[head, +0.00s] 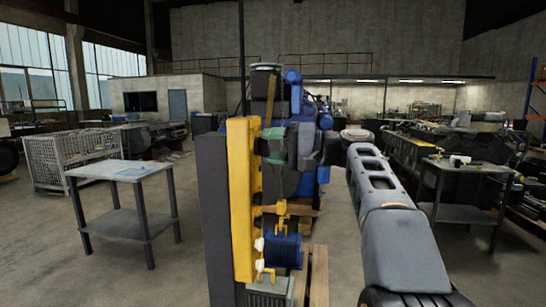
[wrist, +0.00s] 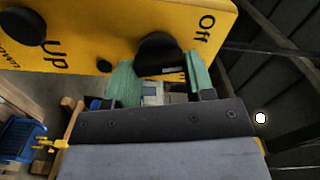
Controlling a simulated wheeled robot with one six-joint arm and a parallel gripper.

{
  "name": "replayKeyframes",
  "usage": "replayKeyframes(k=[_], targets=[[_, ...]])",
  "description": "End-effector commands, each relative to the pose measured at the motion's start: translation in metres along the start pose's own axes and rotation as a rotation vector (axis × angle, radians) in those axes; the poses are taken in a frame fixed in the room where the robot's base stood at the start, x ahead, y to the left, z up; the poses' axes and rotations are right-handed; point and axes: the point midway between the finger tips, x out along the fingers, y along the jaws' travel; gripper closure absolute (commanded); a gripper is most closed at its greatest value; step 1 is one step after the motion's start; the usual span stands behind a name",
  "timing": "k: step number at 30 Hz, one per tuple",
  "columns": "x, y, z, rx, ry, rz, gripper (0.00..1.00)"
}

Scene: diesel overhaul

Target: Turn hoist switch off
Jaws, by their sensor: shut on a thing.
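The hoist control box is a tall yellow panel (head: 243,200) in the middle of the head view, seen edge-on. In the wrist view the yellow panel (wrist: 110,30) fills the top, tilted, with "Up" lettering at left and "Off" at right. A black rotary switch (wrist: 158,50) sits beside the "Off" label. My gripper (wrist: 160,75) has its green fingers on either side of this switch and is shut on it. The switch's lower part is partly hidden between the fingers. In the head view my gripper (head: 275,145) is against the panel's right side.
Another black knob (wrist: 22,26) is by "Up". A yellow hook (head: 281,212) hangs above a blue part (head: 283,250) near a wooden pallet (head: 318,275). A grey table (head: 120,170) stands left, a dark table (head: 465,165) right. The floor between the left table and panel is clear.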

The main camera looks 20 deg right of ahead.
Motion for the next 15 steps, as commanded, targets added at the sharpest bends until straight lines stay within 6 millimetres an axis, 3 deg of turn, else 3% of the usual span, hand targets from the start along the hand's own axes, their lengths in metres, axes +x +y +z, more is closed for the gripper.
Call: replayKeyframes(k=[15], targets=[[0.0, 0.0006, 0.0011, -0.372, -0.002, 0.002, 0.75]])
